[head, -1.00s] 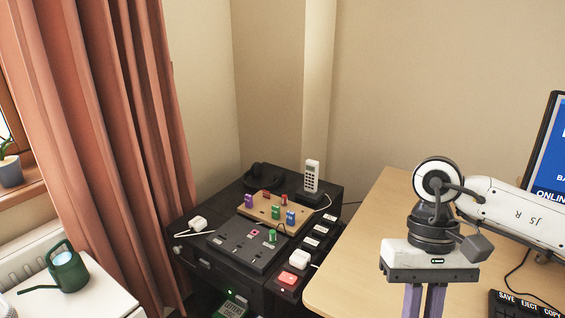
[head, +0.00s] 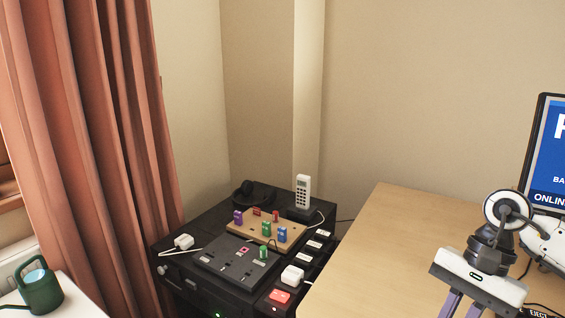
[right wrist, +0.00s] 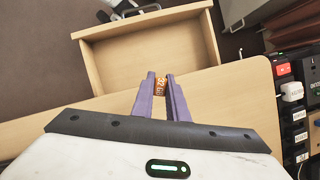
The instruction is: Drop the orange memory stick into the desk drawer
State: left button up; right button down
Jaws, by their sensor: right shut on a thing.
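The orange memory stick (right wrist: 160,88) is between the purple fingers of my right gripper (right wrist: 160,77) in the right wrist view. Part of the stick is hidden by the fingers. The open desk drawer (right wrist: 150,50) lies beyond the fingertips, with wooden walls and a bare floor. In that picture the stick overlaps the desk edge beside the drawer; its height is hard to tell. In the head view my right gripper (head: 453,308) is at the lower right, its fingertips cut off by the frame. The drawer is not visible there, and my left gripper is in neither view.
The wooden desk (head: 385,245) has a wide clear top. A monitor (head: 547,155) stands at its right. A black cabinet (head: 190,290) on the left carries a wooden board (head: 245,230) with coloured sticks, a phone (head: 303,190) and a white charger (head: 292,275).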

jog(key=shift+f, duration=0.8)
jog(key=c, duration=1.7)
grip_release()
jog(key=shift+o, duration=0.2)
jog(key=v, duration=1)
jog(key=shift+r, duration=0.2)
jog(key=shift+p, duration=0.3)
